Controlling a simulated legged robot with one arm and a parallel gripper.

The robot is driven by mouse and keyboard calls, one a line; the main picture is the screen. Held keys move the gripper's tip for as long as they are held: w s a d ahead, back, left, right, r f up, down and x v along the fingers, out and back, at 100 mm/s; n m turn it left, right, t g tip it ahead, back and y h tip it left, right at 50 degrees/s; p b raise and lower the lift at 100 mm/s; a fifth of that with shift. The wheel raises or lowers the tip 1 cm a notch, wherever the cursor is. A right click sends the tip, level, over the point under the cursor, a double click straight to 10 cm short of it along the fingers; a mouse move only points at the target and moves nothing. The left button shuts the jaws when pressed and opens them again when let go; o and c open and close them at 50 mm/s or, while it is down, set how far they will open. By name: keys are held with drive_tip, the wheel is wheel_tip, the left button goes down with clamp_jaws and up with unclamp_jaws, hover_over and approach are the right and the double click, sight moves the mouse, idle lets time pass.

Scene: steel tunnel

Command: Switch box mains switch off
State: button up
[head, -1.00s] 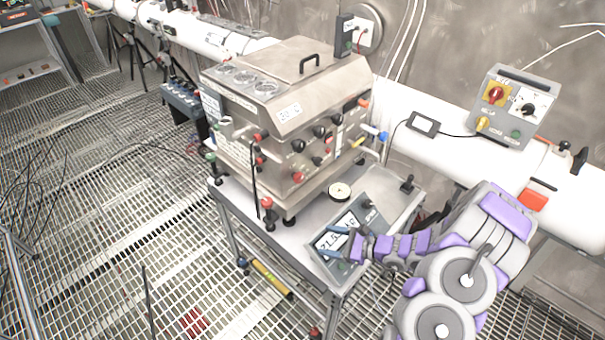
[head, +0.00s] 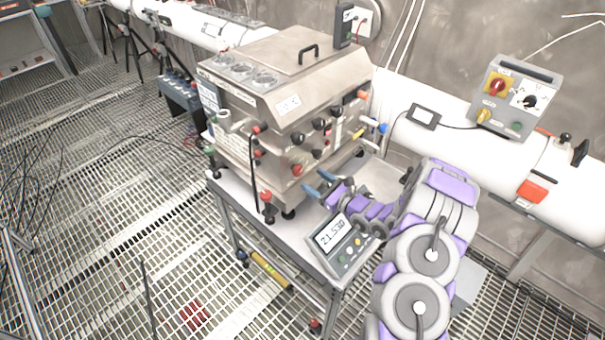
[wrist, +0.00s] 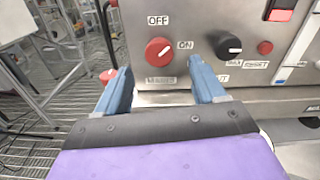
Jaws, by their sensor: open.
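The steel switch box (head: 285,100) stands on a cart, its front panel towards my arm. The mains switch (wrist: 158,51) is a round red knob with OFF above it, ON to its right and a MAINS label below. Its pale mark seems to point towards ON. It also shows low on the panel in the head view (head: 297,170). My gripper (wrist: 160,68) is open and empty, its blue fingers pointing at the panel. In the wrist view the knob lies between and just beyond the fingertips, apparently untouched. My gripper (head: 318,183) is close to the panel's lower edge in the head view.
A black knob (wrist: 229,46) and a small red button (wrist: 265,47) sit right of the mains switch. A display unit (head: 340,243) lies on the cart below my arm. A grey control box (head: 515,98) stands on the white pipe at right. A black cable hangs by the panel's left.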

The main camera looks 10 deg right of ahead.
sight(300, 172)
drive_tip(key=x, duration=0.6)
drive_tip(key=shift+a, duration=0.1)
drive_tip(key=c, duration=1.1)
